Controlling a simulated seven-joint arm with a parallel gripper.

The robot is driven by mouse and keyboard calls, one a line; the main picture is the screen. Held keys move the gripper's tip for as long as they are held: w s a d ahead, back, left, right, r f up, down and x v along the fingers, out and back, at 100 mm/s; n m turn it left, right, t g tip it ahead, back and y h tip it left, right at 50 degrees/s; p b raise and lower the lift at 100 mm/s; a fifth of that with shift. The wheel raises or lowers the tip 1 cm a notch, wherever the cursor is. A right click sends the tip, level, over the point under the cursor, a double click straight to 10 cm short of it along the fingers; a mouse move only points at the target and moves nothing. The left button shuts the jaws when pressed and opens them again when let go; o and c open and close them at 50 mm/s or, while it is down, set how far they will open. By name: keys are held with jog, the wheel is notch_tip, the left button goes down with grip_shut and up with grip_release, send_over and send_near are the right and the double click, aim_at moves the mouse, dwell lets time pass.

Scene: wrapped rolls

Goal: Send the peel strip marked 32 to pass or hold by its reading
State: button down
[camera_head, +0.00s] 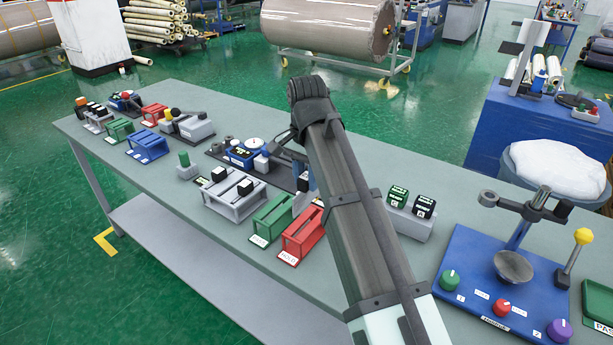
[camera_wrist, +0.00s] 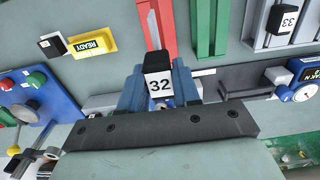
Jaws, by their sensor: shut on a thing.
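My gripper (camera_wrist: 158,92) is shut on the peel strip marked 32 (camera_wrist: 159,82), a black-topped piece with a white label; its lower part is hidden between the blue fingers. In the head view my arm hides most of the gripper. The red rack (camera_head: 304,233) and green rack (camera_head: 272,216) stand side by side at the table's front edge, with white labels too small to read surely. In the wrist view the strip appears just beyond the red rack's end (camera_wrist: 161,22), beside the green one (camera_wrist: 206,25). The tester gauge (camera_wrist: 303,93) shows, its reading illegible.
A grey rack (camera_head: 236,193) holds black-topped strips, one marked 33 (camera_wrist: 284,20). A yellow READY sign (camera_wrist: 93,43) lies left of the red rack in the wrist view. A grey block with green and black pieces (camera_head: 408,220) and a blue knob panel (camera_head: 470,262) stand right of my arm.

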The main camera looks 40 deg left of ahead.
aim_at(306, 205)
jog(key=shift+f, duration=0.1)
dwell(0.3)
jog(key=shift+f, duration=2.4)
jog(key=shift+f, duration=0.15)
jog(key=shift+f, duration=3.15)
jog(key=c, duration=0.7)
grip_release()
jog(key=shift+c, duration=0.2)
jog(key=shift+r, duration=0.1)
notch_tip(306, 205, up, 14)
jog(key=shift+f, duration=0.15)
